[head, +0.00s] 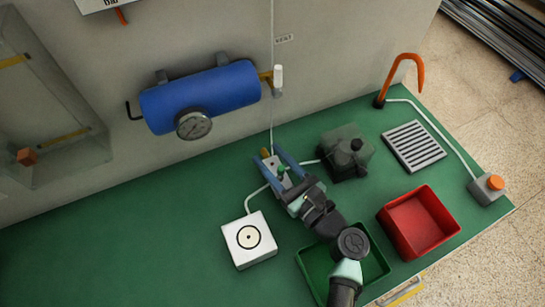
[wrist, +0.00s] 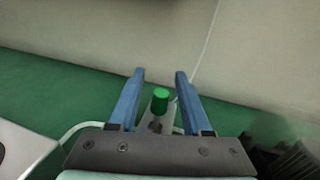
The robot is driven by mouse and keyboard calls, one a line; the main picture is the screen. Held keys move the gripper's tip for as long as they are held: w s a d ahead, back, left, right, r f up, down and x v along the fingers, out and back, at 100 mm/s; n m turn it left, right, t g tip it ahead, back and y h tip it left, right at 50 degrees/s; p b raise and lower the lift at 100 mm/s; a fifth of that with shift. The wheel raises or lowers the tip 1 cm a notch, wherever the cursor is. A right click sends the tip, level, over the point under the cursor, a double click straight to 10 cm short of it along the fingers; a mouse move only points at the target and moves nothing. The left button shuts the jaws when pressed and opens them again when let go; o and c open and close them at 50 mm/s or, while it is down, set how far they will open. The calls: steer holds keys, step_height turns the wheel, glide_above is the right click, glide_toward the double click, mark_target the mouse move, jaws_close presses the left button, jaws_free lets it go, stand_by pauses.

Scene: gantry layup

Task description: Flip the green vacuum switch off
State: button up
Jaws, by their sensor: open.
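The green vacuum switch (head: 283,170) is a small lever with a green cap on a grey plate, near the back wall. In the wrist view the green cap (wrist: 160,97) shows between the two blue fingers, with a gap on each side. Its lever stands on the pale plate below it. My gripper (head: 273,153) is open, its fingers on either side of the switch; the gripper (wrist: 159,75) also shows in the wrist view. I cannot tell whether either finger touches the switch. The lower part of the plate is hidden by my gripper.
A dark pump-like unit (head: 346,153) stands close right of my gripper. A white box with a round mark (head: 249,239) is at front left. A red bin (head: 419,222) and a green tray (head: 374,268) are at front right. A blue tank (head: 205,97) hangs on the wall.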

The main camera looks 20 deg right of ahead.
step_height(320, 180, up, 10)
steer(key=p, duration=0.2)
stand_by(0.4)
